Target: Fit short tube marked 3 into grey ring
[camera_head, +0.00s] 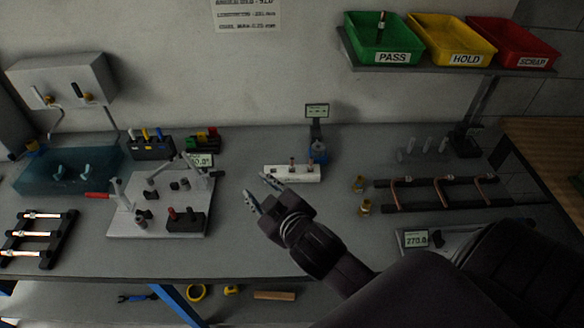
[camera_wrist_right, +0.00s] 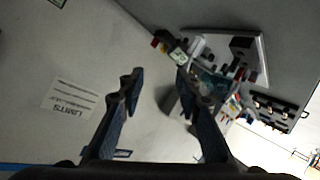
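A white block (camera_head: 285,175) stands mid-table in the head view with small copper-coloured tubes (camera_head: 292,163) upright in it. No number on them can be read, so I cannot tell which is tube 3. I cannot make out a grey ring for certain. My right gripper (camera_head: 258,186) is just left of and in front of the white block, with its fingers apart and nothing between them. The right wrist view (camera_wrist_right: 158,82) also shows the two fingers spread and empty. My left gripper is not in view.
A pale fixture plate (camera_head: 160,228) with clamps and a red handle lies to the left. A blue device (camera_head: 318,152) stands behind the white block. A dark rack of bent copper tubes (camera_head: 440,208) and brass fittings (camera_head: 365,207) lie right. Green, yellow and red bins (camera_head: 384,56) sit on a shelf.

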